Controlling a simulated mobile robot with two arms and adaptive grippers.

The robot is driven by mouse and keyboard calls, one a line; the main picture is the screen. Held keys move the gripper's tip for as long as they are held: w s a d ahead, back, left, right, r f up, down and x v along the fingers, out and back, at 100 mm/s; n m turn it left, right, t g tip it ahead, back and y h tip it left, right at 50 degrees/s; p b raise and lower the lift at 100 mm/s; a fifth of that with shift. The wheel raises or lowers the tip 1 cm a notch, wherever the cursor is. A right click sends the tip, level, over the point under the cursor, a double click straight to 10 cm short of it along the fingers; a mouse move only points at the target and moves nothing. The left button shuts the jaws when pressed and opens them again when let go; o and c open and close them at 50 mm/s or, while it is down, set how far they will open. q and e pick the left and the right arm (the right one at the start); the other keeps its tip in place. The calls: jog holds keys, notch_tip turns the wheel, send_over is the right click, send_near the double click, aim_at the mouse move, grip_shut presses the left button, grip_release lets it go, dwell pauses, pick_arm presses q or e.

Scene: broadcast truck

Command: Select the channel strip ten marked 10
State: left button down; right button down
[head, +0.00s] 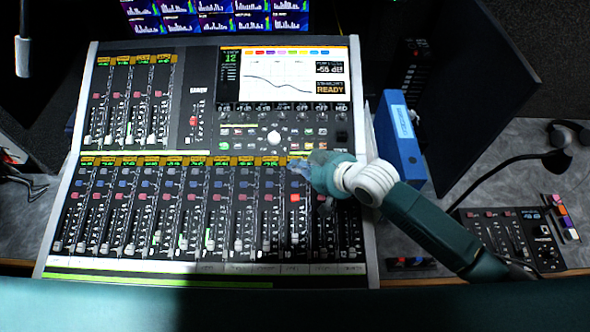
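The mixing console (210,262) fills the middle of the head view, with a lower row of channel strips under yellow labels. The strip that appears marked 10 (293,225) is near the right end of this row and has a lit red button (295,198). My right gripper (300,170) reaches in from the right, with its pale fingertips over the top of that strip. They hide part of the strip's top and label. I cannot tell whether they touch the console or are open or shut. My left gripper is not in view.
The console screen (290,76) shows a curve, a 12 at its left and READY at its right. A blue binder (399,140) stands right of the console. A small control panel (510,238) and a headset (570,135) are at the far right.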

aim_at(297, 179)
jog(key=shift+f, duration=0.15)
dwell(0.3)
jog(key=shift+f, duration=0.25)
jog(key=shift+f, duration=0.45)
dwell(0.5)
jog(key=shift+r, duration=0.1)
jog(key=shift+r+p, duration=0.75)
jog(key=shift+p, duration=0.1)
jog(key=r+p, duration=0.5)
jog(key=shift+s, duration=0.4)
dwell(0.3)
